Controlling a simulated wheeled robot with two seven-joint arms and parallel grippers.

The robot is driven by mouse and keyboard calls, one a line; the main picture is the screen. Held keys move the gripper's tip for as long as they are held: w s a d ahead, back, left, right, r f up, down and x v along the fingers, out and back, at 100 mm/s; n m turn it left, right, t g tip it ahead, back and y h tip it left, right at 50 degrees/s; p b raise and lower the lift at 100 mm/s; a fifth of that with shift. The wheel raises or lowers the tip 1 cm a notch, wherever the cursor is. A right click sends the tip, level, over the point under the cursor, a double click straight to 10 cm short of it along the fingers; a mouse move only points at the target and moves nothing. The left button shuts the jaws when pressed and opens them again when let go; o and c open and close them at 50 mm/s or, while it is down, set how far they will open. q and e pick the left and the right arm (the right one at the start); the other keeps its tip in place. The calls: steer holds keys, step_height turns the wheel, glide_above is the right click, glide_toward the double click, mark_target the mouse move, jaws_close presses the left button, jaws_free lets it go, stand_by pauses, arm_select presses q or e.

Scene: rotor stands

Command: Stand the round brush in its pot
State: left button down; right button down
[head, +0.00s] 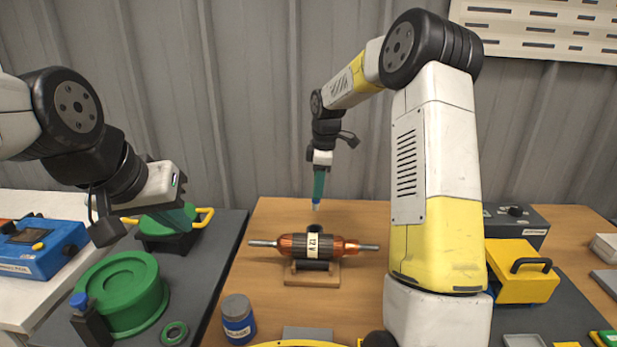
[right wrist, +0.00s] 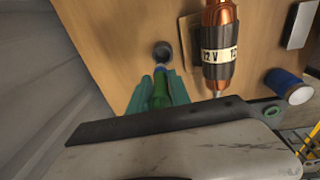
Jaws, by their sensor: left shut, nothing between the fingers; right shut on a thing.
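My right gripper (head: 319,188) points down, shut on the round brush, behind the rotor. The brush's pale blue end (head: 316,205) shows below the fingers; its green handle (right wrist: 160,92) sits between the fingers in the right wrist view. The small dark round pot (head: 314,229) stands on the wooden table just behind the rotor, partly hidden by it. In the right wrist view the pot (right wrist: 162,51) is just beyond the brush end. In the head view the brush end is above the pot with a small gap. My left gripper (head: 186,216) is shut and empty at the left.
The copper rotor (head: 290,245) labelled 12 V lies on a wooden stand (head: 312,274) in front of the pot. A blue jar (head: 238,320) stands nearer. A green round container (head: 125,290) and a blue device (head: 38,248) are at left. A yellow box (head: 520,275) is at right.

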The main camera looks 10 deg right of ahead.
steer(key=shift+w+f, duration=0.1)
steer(key=shift+f, duration=0.1)
step_height(320, 180, down, 10)
steer(key=shift+r, duration=0.25)
stand_by(0.7)
steer(key=c, duration=1.1)
jaws_free()
steer(key=r, duration=0.5)
steer(key=s+r, duration=0.1)
steer(key=r, duration=0.1)
steer(key=shift+d+r, duration=0.25)
steer(key=shift+r, duration=0.15)
